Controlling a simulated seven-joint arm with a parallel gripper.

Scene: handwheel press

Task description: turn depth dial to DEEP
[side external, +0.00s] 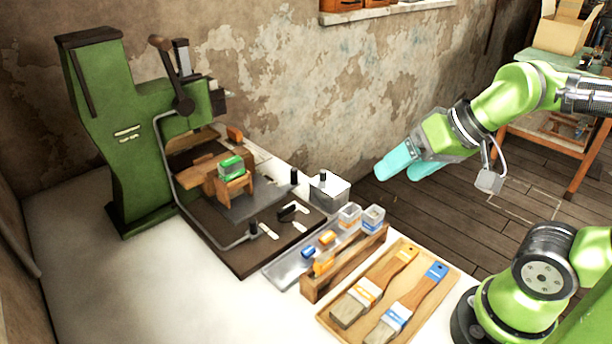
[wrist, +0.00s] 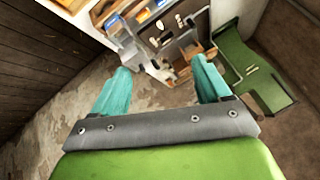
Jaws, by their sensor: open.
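The green press (side external: 130,135) stands at the left of the table in the side external view, and its green body (wrist: 250,75) also shows at the right of the wrist view. A small black knob that looks like the depth dial (side external: 287,213) sits on the dark base plate in front of the press, with small pale labels around it. Their lettering is too small to read, so its setting is unclear. My gripper (side external: 402,168) is open and empty, in the air to the right of the dial and well apart from it. Its two teal fingers spread wide in the wrist view (wrist: 161,68).
A grey box with a black knob (side external: 330,190) stands behind the dial. A green-topped block (side external: 231,167) sits on the press bed. A tray (side external: 325,319) with two brushes, a wooden rack (side external: 340,262) and small containers lie in front. A bent rod guard (side external: 172,165) surrounds the press opening.

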